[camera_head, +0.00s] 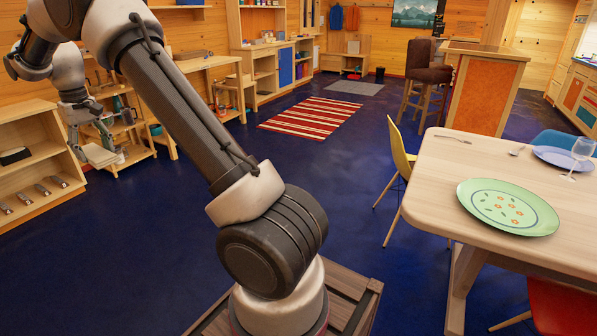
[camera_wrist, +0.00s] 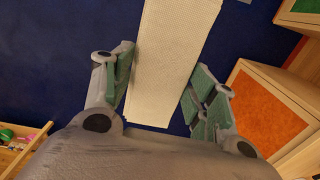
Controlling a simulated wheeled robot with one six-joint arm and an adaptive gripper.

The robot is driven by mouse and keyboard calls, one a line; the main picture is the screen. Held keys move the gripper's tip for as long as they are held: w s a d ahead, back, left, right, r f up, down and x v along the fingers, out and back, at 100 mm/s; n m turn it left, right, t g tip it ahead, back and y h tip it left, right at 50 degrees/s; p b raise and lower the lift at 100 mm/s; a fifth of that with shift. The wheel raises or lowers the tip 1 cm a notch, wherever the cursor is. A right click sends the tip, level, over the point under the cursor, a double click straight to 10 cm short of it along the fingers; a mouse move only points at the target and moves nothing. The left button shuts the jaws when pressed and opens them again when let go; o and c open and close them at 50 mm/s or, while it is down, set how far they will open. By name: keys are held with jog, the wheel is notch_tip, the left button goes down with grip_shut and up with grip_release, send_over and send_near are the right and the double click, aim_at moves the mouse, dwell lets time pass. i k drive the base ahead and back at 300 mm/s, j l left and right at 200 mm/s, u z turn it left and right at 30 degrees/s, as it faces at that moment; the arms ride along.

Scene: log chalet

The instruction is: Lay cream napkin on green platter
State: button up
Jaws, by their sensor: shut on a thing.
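The cream napkin (camera_wrist: 172,60) shows in the wrist view as a long, pale, textured strip between the fingers. My gripper (camera_wrist: 160,65) is shut on it, and the strip runs out past the fingertips over the blue floor. In the head view my gripper (camera_head: 93,135) is at the far left, in front of the shelves and well away from the table. The green platter (camera_head: 486,222), with a flower pattern and a dark ring, lies bare on the pale wooden table at the right.
The wooden table (camera_head: 440,190) also holds a fork (camera_head: 453,139), a spoon (camera_head: 517,150), a blue plate (camera_head: 560,157) and a clear glass (camera_head: 581,152). A yellow chair (camera_head: 399,150) stands at its left side. Open blue floor lies between the shelves and table.

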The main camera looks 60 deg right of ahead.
aim_at(502, 206)
jog(key=i+z, duration=0.15)
jog(key=z, duration=0.3)
jog(key=i+z, duration=0.2)
jog(key=z, duration=0.3)
jog(key=i+z, duration=0.15)
jog(key=z, duration=0.3)
jog(key=i+j+z, duration=0.1)
jog(key=z, duration=0.4)
